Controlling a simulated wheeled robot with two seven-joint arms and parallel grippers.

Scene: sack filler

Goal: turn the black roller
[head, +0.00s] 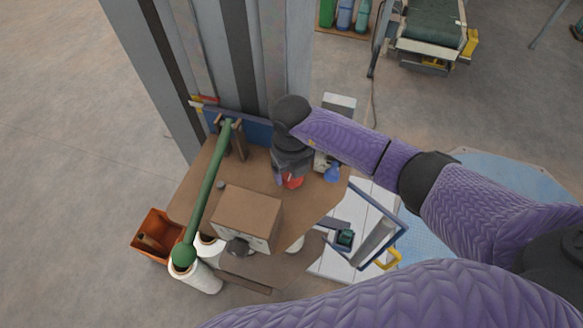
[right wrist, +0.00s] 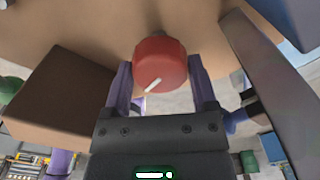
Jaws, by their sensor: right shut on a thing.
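My right gripper (head: 291,180) reaches down over the brown bench from the right. In the right wrist view its two purple fingers (right wrist: 160,85) are shut on a red knob (right wrist: 160,63) with a white pointer line; a bit of the red knob (head: 293,182) also shows in the head view. A dark rounded piece (head: 238,247) sits at the front of the brown box; I cannot tell whether it is the black roller. My right gripper is apart from it, up and to the right. My left gripper is not in view.
The brown box (head: 247,216) stands on the bench (head: 189,192). A long green bar (head: 207,190) slants along the left. White rolls (head: 199,279) and an orange bin (head: 151,233) are at lower left. A blue-framed tray (head: 377,235) is at right. Open floor lies left.

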